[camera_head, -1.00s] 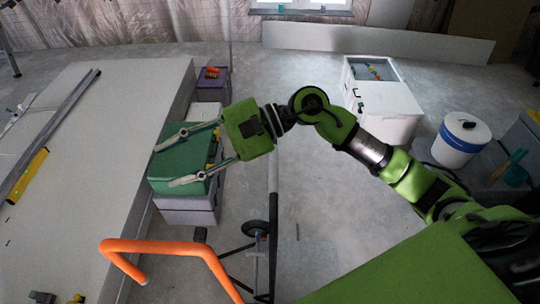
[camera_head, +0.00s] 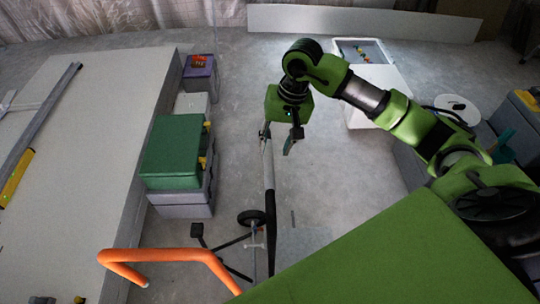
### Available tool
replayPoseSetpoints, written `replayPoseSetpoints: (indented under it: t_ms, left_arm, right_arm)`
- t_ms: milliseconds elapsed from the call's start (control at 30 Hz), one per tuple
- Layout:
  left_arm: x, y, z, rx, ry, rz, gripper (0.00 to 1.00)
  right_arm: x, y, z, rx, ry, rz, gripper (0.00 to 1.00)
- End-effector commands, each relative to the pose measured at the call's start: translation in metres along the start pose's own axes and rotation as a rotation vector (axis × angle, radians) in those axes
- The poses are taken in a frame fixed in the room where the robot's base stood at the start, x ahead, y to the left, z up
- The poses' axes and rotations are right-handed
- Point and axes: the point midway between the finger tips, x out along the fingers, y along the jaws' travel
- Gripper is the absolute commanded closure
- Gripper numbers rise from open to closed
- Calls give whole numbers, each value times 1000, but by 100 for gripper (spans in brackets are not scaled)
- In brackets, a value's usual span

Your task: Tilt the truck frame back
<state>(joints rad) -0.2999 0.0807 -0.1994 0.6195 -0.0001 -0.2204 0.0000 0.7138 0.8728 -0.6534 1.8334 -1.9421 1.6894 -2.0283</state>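A bent orange tube handle (camera_head: 165,254) shows at the lower left; its lower part runs out of the picture. A dark upright pole (camera_head: 270,200) with a wheel (camera_head: 252,218) and thin dark legs stands on the floor to its right. I cannot tell whether the handle and pole belong to one frame. My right gripper (camera_head: 278,141) points down at the pole's top end. Its fingers look apart, one on each side of the pole top in the picture; contact cannot be told. My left gripper is out of view.
A long pale table (camera_head: 85,130) with metal rails fills the left. Stacked cases with a green top (camera_head: 172,152) stand beside it. The floor between is mostly clear.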

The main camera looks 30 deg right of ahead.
Motion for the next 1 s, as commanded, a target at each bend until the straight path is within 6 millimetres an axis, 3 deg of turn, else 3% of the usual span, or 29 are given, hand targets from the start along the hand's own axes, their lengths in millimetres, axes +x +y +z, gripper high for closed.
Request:
replayPoseSetpoints:
  t_ms: [300,500,733,767,900,1000]
  left_arm:
    - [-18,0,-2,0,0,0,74]
    - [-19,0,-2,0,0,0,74]
    - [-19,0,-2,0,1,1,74]
    - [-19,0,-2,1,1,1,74]
    - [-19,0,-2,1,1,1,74]
    - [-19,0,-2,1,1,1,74]
  right_arm:
    - [53,-1,1,1,-3,-2,64]
    - [65,-1,0,1,0,-2,64]
    - [66,-1,0,0,1,-2,64]
    - [66,-1,0,0,1,-2,66]
    - [66,-1,0,1,0,-2,100]
    - [66,0,0,1,0,-2,100]
